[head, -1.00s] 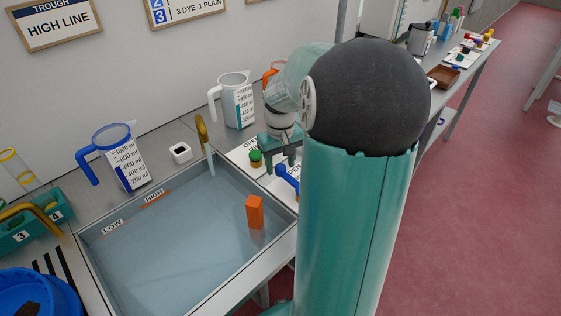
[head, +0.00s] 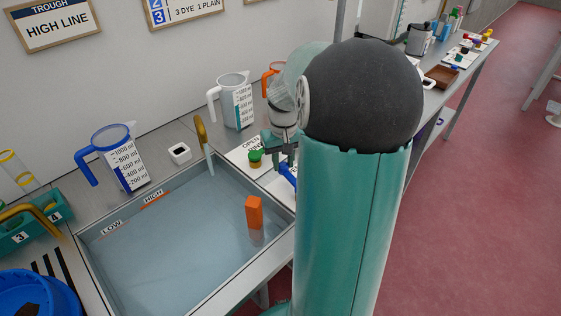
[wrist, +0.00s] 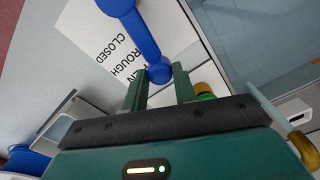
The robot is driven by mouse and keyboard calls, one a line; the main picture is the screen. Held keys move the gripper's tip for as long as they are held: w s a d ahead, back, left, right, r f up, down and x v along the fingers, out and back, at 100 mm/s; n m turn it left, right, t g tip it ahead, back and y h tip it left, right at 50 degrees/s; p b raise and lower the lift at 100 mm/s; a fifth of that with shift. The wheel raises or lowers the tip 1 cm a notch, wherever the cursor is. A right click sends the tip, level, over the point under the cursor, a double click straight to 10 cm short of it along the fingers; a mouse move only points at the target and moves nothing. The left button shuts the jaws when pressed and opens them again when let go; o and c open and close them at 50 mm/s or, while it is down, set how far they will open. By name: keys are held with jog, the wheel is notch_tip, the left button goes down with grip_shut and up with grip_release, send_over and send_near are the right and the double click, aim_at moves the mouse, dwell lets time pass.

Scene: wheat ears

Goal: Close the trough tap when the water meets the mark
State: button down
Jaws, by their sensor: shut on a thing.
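My gripper (wrist: 159,88) is shut on the ball end of the blue tap lever (wrist: 140,30), seen between the fingertips in the wrist view. In the head view my gripper (head: 280,148) is over the counter right of the trough, and the lever (head: 288,174) is partly hidden by my arm. A pale water stream falls from the brass spout (head: 201,130) into the grey trough (head: 262,262). The trough's inner wall has LOW (head: 112,228) and HIGH (head: 153,198) labels. The water (head: 170,250) lies close to the orange HIGH line; the exact gap is unclear.
An orange block (head: 254,210) stands in the water. A green knob (head: 255,156) is beside the lever's white OPEN/CLOSED card (wrist: 95,40). A clear jug (head: 235,100), a blue-handled jug (head: 120,158) and a small white box (head: 180,153) stand behind the trough.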

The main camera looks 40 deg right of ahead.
jog(key=d+m, duration=0.1)
jog(key=m, duration=0.1)
jog(key=s+d+m, duration=0.1)
jog(key=d+m, duration=0.1)
jog(key=shift+d, duration=0.1)
jog(key=s+d+m, duration=0.1)
jog(key=m, duration=0.1)
jog(key=s+d+m, duration=0.1)
jog(key=m, duration=0.1)
jog(key=shift+d, duration=0.1)
jog(key=s+m, duration=0.1)
jog(key=s+d+m, duration=0.1)
jog(key=m, duration=0.1)
jog(key=shift+s+d+m, duration=0.15)
jog(key=shift+d+m, duration=0.1)
jog(key=shift+m, duration=0.05)
jog(key=shift+s+d+m, duration=0.2)
jog(key=shift+s+m, duration=0.65)
jog(key=shift+m, duration=0.25)
jog(key=shift+s+d+m, duration=0.15)
jog(key=shift+s+m, duration=0.7)
jog(key=shift+m, duration=0.25)
jog(key=c, duration=1.1)
grip_release()
jog(key=shift+r, duration=0.1)
notch_tip(320, 180, up, 14)
jog(key=shift+a, duration=0.1)
